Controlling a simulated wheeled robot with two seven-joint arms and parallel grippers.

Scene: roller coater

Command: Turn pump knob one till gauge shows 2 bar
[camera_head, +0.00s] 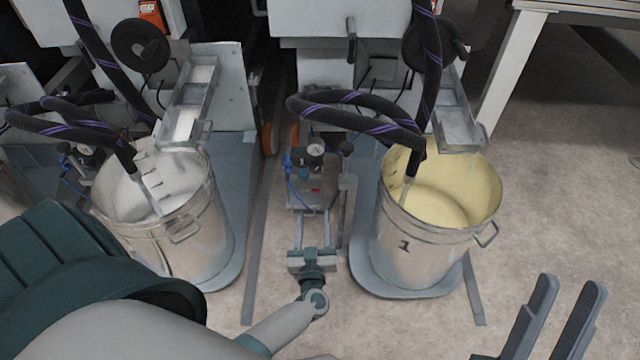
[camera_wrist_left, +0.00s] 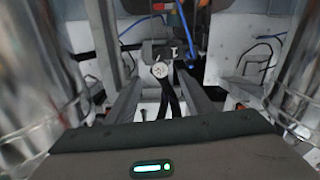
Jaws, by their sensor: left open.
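The pump unit (camera_head: 308,188) stands between the two buckets, with a round white gauge (camera_head: 315,149) on top. The gauge (camera_wrist_left: 160,70) also shows in the left wrist view; its reading is too small to tell. A dark round part (camera_head: 346,147) sits right of the gauge; I cannot tell whether it is the knob. My left gripper (camera_head: 312,213) is open in front of the pump unit, its fingers pointing at it. In the left wrist view the fingers (camera_wrist_left: 160,84) are spread, with the gauge beyond them. My right gripper (camera_head: 568,310) is open and empty at the lower right.
Another bucket (camera_head: 190,245) with whitish contents stands on the left. Black hoses (camera_head: 365,101) hang into both. Blue tubing (camera_wrist_left: 188,38) runs by the gauge. The floor (camera_head: 550,215) at right is clear.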

